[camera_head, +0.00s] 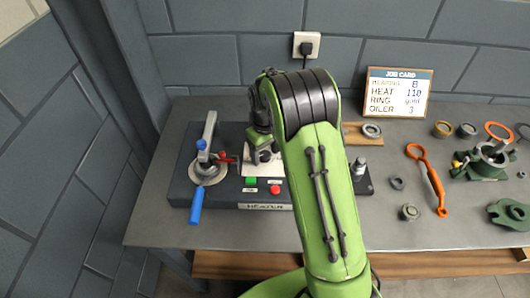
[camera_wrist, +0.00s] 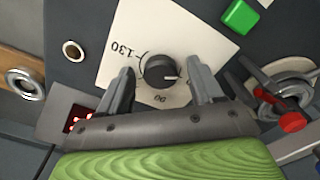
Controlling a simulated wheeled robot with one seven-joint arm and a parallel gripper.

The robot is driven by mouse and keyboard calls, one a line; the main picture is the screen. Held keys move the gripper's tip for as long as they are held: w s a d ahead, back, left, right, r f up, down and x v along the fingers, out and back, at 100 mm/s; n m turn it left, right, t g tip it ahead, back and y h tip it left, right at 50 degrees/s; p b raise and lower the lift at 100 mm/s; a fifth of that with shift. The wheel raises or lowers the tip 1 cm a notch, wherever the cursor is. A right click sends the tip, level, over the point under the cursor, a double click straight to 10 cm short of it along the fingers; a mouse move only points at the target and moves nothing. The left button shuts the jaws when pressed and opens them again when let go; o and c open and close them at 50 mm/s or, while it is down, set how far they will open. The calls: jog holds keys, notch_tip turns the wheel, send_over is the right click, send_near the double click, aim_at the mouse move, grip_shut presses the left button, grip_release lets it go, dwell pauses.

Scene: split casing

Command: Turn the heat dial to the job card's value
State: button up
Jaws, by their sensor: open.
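The heat dial (camera_wrist: 160,72) is a round black knob on a white plate (camera_wrist: 205,28). Its white pointer mark points to the right in the wrist view. "130" is printed upside down at left of it and a "90" below it; a label at right is mostly hidden by a finger. My gripper (camera_wrist: 162,84) is open, with one finger on each side of the knob and gaps showing. In the head view my gripper (camera_head: 262,152) is over the heater (camera_head: 222,189), and my arm hides part of it. The job card (camera_head: 399,93) reads bearing B, heat 110, ring gold, oiler 3.
A red-lit display (camera_wrist: 78,120) is partly covered by my gripper. A green button (camera_head: 250,181) and a red button (camera_head: 275,189) sit at the heater's front. A blue-handled clamp (camera_head: 197,205) stands at left. An orange tool (camera_head: 428,178) and several rings lie at right.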

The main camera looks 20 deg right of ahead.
jog(key=c, duration=1.1)
